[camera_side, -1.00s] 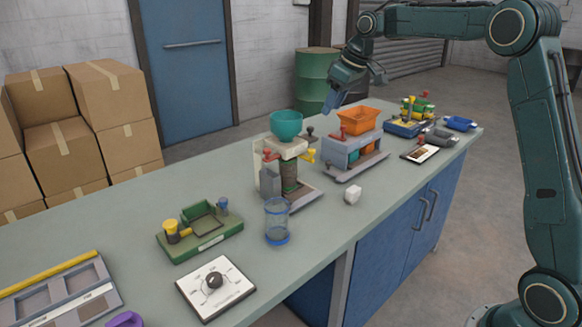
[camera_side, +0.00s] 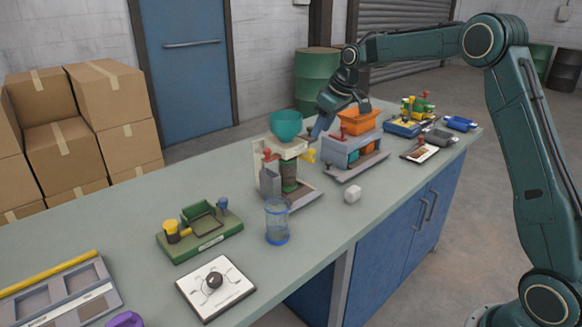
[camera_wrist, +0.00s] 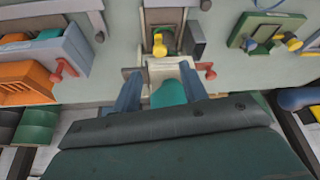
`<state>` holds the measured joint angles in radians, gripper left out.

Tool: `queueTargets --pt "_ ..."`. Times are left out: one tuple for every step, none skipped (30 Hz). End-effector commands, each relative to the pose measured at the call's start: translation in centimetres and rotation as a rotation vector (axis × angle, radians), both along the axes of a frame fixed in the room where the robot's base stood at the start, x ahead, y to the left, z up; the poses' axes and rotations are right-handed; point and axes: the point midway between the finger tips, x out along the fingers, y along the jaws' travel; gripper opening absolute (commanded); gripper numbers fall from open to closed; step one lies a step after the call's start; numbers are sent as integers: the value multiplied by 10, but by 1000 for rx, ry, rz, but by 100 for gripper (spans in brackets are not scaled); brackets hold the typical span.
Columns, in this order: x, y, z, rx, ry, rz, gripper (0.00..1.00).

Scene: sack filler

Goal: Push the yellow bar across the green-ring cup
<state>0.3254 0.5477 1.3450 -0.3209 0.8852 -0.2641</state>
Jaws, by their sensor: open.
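A long yellow bar (camera_side: 48,274) lies along the back edge of a grey tray at the left end of the bench. A shorter yellow handle (camera_side: 311,156) sticks out of the cream filler (camera_side: 267,165); it also shows in the wrist view (camera_wrist: 159,44). A dark green cylinder (camera_side: 289,173) stands upright under the filler; I cannot make out a ring on it. A teal bowl (camera_side: 286,124) sits on top. My gripper (camera_side: 317,133) is open and empty, just right of the bowl. In the wrist view my fingers (camera_wrist: 160,88) point toward the filler, with the teal bowl (camera_wrist: 169,93) between them.
A grey unit with an orange hopper (camera_side: 359,120) stands close to the right of my gripper. A clear blue-rimmed cup (camera_side: 277,222), a white block (camera_side: 352,194), a green station (camera_side: 202,232) and a dial plate (camera_side: 216,287) are toward the front. The bench's middle left is clear.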

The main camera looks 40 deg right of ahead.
Motion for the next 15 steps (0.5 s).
queueTargets --pt "3 1 -9 1 1 0 43" --pt "5 2 -13 0 2 0 43" --pt "7 2 -19 1 2 -1 43" --pt "9 2 -22 1 1 -1 43" --pt "10 3 -26 1 1 -1 43" --pt "12 3 -32 0 2 0 43" --pt "14 4 -35 0 2 1 43" --pt "15 4 -38 0 1 1 43" --pt "17 5 -42 0 1 1 43" --pt "18 5 -45 0 1 1 43" --pt "19 5 -48 0 1 1 43" --pt "20 5 -51 -1 1 1 43" --pt "21 5 -53 0 0 1 43" --pt "22 5 -54 -1 0 0 43" --pt "23 5 -56 -1 -1 0 43"
